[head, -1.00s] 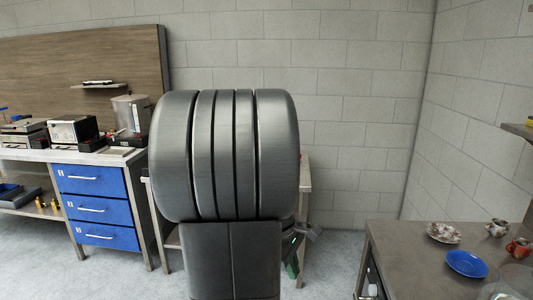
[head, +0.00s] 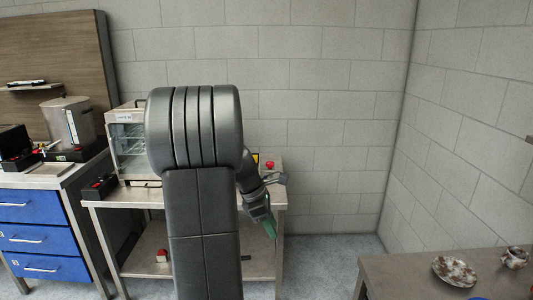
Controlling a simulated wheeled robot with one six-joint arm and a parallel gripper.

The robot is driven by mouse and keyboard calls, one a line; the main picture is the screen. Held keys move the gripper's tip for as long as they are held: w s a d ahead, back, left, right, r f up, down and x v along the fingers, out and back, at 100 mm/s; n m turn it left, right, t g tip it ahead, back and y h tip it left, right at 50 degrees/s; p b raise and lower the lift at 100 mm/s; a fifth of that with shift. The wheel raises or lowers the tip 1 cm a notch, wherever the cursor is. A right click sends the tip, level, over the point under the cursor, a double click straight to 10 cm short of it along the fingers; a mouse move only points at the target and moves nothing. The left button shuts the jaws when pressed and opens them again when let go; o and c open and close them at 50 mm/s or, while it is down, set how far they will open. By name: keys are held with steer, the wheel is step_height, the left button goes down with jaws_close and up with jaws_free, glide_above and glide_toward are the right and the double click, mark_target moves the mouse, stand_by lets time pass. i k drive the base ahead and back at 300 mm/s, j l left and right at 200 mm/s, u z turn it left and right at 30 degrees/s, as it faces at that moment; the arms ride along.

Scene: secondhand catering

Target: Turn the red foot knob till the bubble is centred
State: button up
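A machine with a glass front (head: 128,147) stands on a steel table (head: 100,203), partly hidden behind my arm. A small red knob-like part (head: 270,165) shows just right of my arm, by a yellow patch at the table's back. A small red and white object (head: 162,255) sits on the lower shelf. I cannot tell whether either is the red foot knob. No bubble can be made out. My gripper (head: 270,228), with green on it, hangs at the right end of the table, pointing down. Its fingers are too small to read, and I see nothing held.
A counter (head: 400,275) at lower right carries a stained plate (head: 455,270) and a cup (head: 514,257). Floor shows between the table and this counter.

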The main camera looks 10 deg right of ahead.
mark_target(269, 164)
steer(key=i+l, duration=0.15)
steer(key=i, duration=0.4)
steer(key=i+l, duration=0.2)
steer(key=i, duration=0.4)
steer(key=i+l, duration=0.15)
steer(key=i, duration=0.4)
steer(key=i+l, duration=0.15)
steer(key=i, duration=0.45)
